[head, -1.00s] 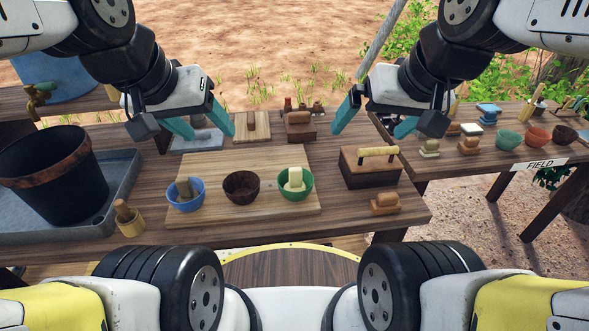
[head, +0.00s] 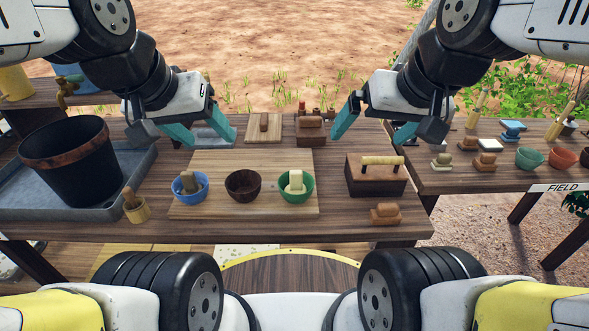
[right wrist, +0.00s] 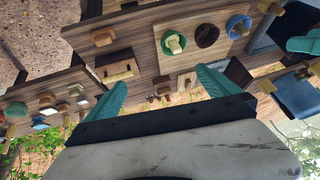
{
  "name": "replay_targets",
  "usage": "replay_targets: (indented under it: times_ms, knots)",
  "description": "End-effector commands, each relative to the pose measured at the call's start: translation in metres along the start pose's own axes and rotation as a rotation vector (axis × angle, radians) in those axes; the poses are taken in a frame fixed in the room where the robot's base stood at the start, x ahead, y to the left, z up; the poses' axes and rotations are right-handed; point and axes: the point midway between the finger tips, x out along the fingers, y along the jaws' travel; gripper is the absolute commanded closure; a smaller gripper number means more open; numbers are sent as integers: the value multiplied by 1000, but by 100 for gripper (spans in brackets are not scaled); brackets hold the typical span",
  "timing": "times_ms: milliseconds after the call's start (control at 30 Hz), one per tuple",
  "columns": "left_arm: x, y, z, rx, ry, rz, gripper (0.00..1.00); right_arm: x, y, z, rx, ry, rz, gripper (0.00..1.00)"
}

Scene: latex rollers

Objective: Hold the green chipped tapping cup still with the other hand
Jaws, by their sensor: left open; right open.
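The green cup (head: 306,189) stands upright on the light wooden board, with a pale block-like tool (head: 296,181) in it. It is the rightmost of three cups on the board; I cannot make out a chip on it. It also shows in the right wrist view (right wrist: 181,44). My left gripper (head: 207,136) is open and empty, above the table's back left. My right gripper (head: 374,131) is open and empty, above the table's back right, apart from the cup. Its teal fingers also show in the right wrist view (right wrist: 160,85).
A dark brown bowl (head: 243,185) and a blue cup (head: 188,190) share the board (head: 270,211). A wooden box with a handle (head: 376,182) stands right of the board. A black bucket (head: 75,165) sits in a grey tray at left. A second table labelled FIELD is at right.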

Motion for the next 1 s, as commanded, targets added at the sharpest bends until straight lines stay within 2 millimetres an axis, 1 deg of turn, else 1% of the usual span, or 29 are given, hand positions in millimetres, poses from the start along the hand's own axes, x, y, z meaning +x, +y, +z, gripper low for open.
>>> replay_targets:
  times_ms: [67,167,200,267,300,333,367,467,667,833,967,1000]
  knots:
    - [0,0,0,0,0,0,41,0,0,0,0,0,0,0]
    - [0,0,0,0,0,0,41,0,0,-1,0,-2,0,18]
    - [0,0,0,0,0,0,41,1,0,-2,1,-7,-1,26]
    - [0,0,0,0,0,0,41,4,-1,-5,3,-18,-2,37]
    - [0,0,0,0,0,0,41,7,-2,-8,4,-31,-2,45]
    - [0,0,0,0,0,0,41,9,-3,-11,6,-42,-3,51]
    - [0,0,0,0,0,0,41,12,-3,-15,9,-55,-3,55]
    - [0,0,0,0,0,0,41,27,-7,-29,18,-108,-1,55]
    - [0,0,0,0,0,0,41,69,-19,-58,38,-228,16,55]
    - [0,0,0,0,0,0,41,113,-33,-75,48,-323,45,55]
    - [0,0,0,0,0,0,41,151,-45,-83,53,-393,75,55]
    - [0,0,0,0,0,0,41,164,-48,-84,54,-414,86,55]
